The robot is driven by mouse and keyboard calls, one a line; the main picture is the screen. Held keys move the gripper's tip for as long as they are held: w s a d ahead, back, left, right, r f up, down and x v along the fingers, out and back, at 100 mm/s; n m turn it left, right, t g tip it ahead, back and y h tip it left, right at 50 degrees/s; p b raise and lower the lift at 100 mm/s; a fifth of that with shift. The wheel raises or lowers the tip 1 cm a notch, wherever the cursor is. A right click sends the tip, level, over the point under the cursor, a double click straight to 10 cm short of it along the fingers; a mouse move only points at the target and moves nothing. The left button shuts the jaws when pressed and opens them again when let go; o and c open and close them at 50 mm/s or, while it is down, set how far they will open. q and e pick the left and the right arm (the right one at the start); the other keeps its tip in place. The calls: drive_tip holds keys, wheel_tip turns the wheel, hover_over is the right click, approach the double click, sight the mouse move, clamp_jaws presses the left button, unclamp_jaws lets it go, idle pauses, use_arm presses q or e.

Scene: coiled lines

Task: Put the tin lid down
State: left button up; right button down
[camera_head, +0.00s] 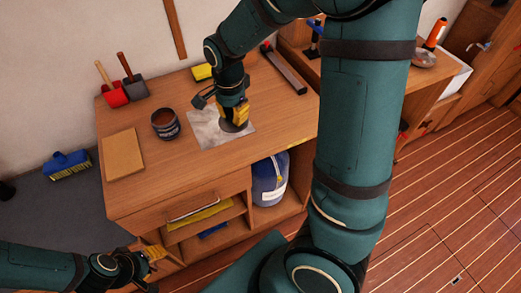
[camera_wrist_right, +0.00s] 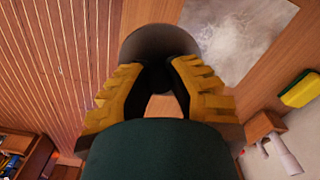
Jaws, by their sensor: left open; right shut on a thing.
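The tin lid (camera_head: 229,127) is a grey disc in my right gripper (camera_head: 236,113), over the right part of a pale sheet (camera_head: 206,134) on the workbench. In the right wrist view the lid (camera_wrist_right: 158,40) sits between the yellow fingertips (camera_wrist_right: 160,85), and the sheet (camera_wrist_right: 240,35) lies to its upper right. I cannot tell whether the lid touches the surface. An open dark tin (camera_head: 165,125) with brown contents stands left of the sheet. My left gripper (camera_head: 152,262) is open and empty at the lower left, in front of the bench.
A tan board (camera_head: 124,155) lies left of the tin. A red scoop (camera_head: 113,96) and a dark scoop (camera_head: 137,88) stand behind it. A yellow sponge (camera_head: 202,72) lies near the wall. The bench top (camera_head: 180,180) is clear in front of the tin and sheet.

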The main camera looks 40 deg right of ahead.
sight(240, 146)
drive_tip(key=shift+s+d+f, duration=0.15)
drive_tip(key=shift+s, duration=0.1)
drive_tip(key=shift+s+d+f, duration=0.1)
drive_tip(key=shift+s+f, duration=0.05)
drive_tip(key=shift+f, duration=0.1)
use_arm(q)
drive_tip(key=b+x, duration=0.3)
drive_tip(key=shift+s+a+f, duration=0.1)
drive_tip(key=shift+s+f, duration=0.1)
drive_tip(key=shift+f, duration=0.1)
use_arm(e)
wheel_tip(240, 146, down, 10)
drive_tip(key=shift+r, duration=0.25)
use_arm(q)
drive_tip(key=shift+f, duration=0.1)
use_arm(e)
drive_tip(key=c, duration=1)
unclamp_jaws()
drive_tip(key=shift+f, duration=0.1)
wheel_tip(240, 146, up, 12)
drive_tip(key=p, duration=0.3)
drive_tip(key=shift+r, duration=0.2)
use_arm(q)
wheel_tip(240, 146, up, 3)
drive_tip(key=shift+s+r, duration=0.1)
drive_tip(key=shift+r, duration=0.05)
